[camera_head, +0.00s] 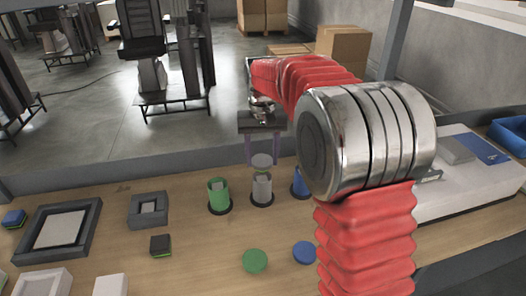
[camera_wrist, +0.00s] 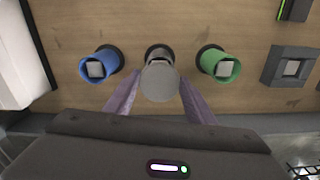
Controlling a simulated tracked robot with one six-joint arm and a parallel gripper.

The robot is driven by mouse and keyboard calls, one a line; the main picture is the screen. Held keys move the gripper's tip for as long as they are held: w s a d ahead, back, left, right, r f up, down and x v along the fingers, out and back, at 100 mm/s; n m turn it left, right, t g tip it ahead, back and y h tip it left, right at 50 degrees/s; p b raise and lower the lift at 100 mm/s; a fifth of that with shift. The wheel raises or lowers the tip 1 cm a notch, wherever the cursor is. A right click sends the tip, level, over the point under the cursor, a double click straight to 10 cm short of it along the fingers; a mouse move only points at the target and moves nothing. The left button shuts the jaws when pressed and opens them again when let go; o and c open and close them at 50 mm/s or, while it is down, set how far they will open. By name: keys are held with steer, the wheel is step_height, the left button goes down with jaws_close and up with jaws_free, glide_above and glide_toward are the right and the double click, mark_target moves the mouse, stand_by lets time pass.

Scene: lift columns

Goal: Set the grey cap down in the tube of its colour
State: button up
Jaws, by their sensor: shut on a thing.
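My gripper (camera_head: 262,157) is shut on the grey cap (camera_head: 262,161), a round disc held between two purple fingers. In the wrist view the grey cap (camera_wrist: 160,82) is between the fingertips and covers most of the grey tube (camera_wrist: 158,53) behind it. In the head view the grey tube (camera_head: 262,189) stands upright on the table, with the cap just above it; I cannot tell if they touch. The green tube (camera_head: 218,196) and the blue tube (camera_head: 299,184), partly hidden by my arm, stand on either side. Both hold a grey block inside.
A green disc (camera_head: 255,260) and a blue disc (camera_head: 304,252) lie on the table in front. A grey square frame (camera_head: 148,210), a dark block (camera_head: 160,245) and a large framed tray (camera_head: 90,222) are at left. A white box (camera_head: 465,180) is at right.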

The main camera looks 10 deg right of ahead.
mark_target(262, 161)
steer(key=shift+f, duration=1.25)
steer(key=shift+f, duration=0.55)
stand_by(2.2)
steer(key=o, duration=1.2)
steer(key=shift+o, duration=0.2)
steer(key=shift+r, duration=3.5)
